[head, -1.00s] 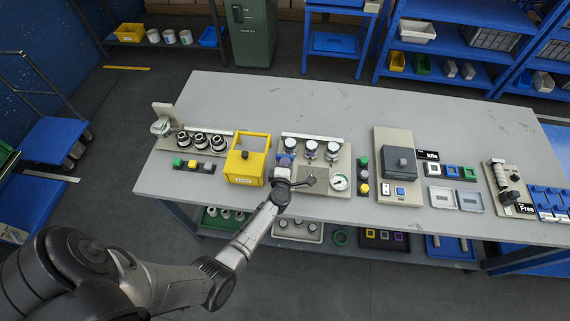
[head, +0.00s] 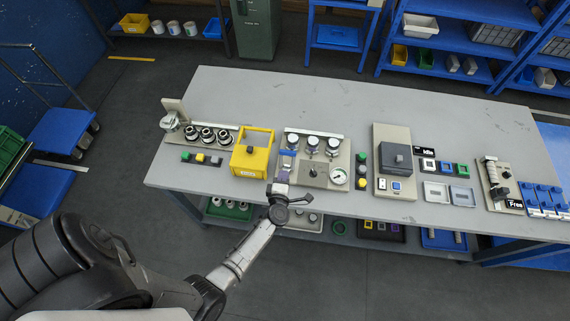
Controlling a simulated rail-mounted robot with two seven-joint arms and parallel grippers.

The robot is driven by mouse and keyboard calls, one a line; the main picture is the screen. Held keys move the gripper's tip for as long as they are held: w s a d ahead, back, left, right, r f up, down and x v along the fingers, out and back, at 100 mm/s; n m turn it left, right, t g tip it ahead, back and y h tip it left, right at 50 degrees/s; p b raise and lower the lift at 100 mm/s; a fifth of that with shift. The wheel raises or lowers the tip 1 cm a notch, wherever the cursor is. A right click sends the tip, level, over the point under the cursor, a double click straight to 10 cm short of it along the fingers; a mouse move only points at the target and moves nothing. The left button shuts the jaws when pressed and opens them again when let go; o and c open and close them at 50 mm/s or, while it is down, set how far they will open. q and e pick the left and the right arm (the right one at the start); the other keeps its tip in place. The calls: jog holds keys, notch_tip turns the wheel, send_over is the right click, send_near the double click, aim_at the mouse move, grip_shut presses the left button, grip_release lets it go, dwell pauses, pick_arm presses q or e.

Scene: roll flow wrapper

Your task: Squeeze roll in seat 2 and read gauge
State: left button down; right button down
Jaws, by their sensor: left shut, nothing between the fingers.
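Three round units with pale tops stand in a row on the beige fixture (head: 341,155): a left one (head: 292,140), a middle one (head: 312,143) and a right one (head: 333,146). Seat numbers are too small to read. A round white gauge (head: 337,177) sits at the fixture's front right; its reading is not legible. My left gripper (head: 284,169) is shut and empty at the fixture's front left, just in front of a blue part (head: 288,154). I cannot tell whether they touch. My right gripper is not in view.
A yellow open-framed box (head: 251,158) stands close left of the fixture. Several dark-and-white rolls (head: 207,134) stand farther left. A column of buttons (head: 361,170) and a beige machine with a grey block (head: 396,156) are to the right. The back of the bench (head: 330,95) is clear.

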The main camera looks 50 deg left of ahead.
pick_arm(q)
jog(key=shift+r+p+v, duration=0.15)
jog(key=shift+p+v, duration=0.05)
jog(key=shift+v, duration=0.55)
jog(key=shift+r+p+v, duration=0.15)
jog(key=shift+p+v, duration=0.05)
jog(key=shift+v, duration=0.5)
